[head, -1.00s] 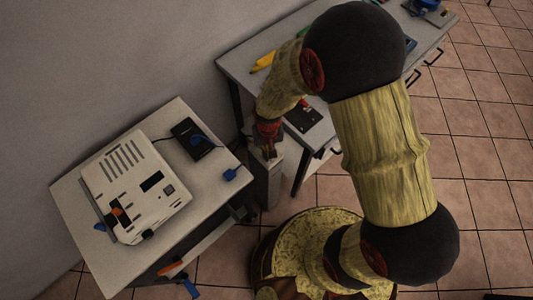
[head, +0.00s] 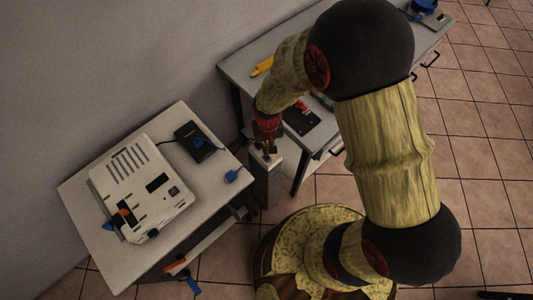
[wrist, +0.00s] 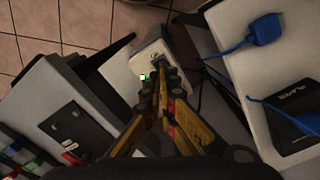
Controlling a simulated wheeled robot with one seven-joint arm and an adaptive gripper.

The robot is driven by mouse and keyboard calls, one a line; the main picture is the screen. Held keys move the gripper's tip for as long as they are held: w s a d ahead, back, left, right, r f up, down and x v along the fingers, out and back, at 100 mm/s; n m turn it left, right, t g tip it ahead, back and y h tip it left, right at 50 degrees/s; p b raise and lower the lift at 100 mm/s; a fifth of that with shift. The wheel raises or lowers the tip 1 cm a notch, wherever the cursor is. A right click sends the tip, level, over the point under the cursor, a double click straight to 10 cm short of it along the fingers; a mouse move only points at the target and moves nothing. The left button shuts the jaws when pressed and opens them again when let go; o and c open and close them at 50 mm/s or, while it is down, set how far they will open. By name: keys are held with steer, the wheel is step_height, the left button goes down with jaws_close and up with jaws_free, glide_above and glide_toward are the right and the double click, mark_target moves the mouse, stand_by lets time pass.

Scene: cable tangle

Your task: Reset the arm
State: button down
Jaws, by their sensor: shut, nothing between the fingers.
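My arm spans the right half of the head view and bends down to the left. My gripper (head: 268,150) points down over the top of a narrow white pedestal box (head: 265,178) between the two tables. In the wrist view the fingers of my gripper (wrist: 160,75) are shut with nothing held between them. Their tips are over the pale top of the pedestal box (wrist: 148,68), which bears a small green light and a dark socket-like spot. I cannot tell whether the tips touch it.
A left table (head: 85,205) bears a white device (head: 140,188), a black box (head: 195,142) and a blue plug (head: 232,175) on a cable. A long grey table (head: 235,70) at the back bears a yellow tool (head: 262,66) and a black panel (head: 302,120). Tiled floor is free at the right.

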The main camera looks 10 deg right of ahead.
steer(key=shift+r+p, duration=0.5)
steer(key=shift+r, duration=0.45)
steer(key=shift+f, duration=0.1)
steer(key=s+d+r+n+g, duration=0.1)
steer(key=s+d+g, duration=0.1)
steer(key=s, duration=0.3)
steer(key=s+d+r+t, duration=0.2)
steer(key=d+r, duration=0.1)
steer(key=r, duration=0.8)
steer(key=s+d+r+m+t, duration=0.1)
steer(key=s+d+r+t, duration=0.2)
steer(key=r, duration=0.9)
steer(key=s+d+r+t, duration=0.2)
steer(key=d+r, duration=0.2)
steer(key=r, duration=0.7)
steer(key=shift+s+r+m+t, duration=0.15)
steer(key=shift+r+m+t, duration=0.15)
steer(key=shift+r+m, duration=0.1)
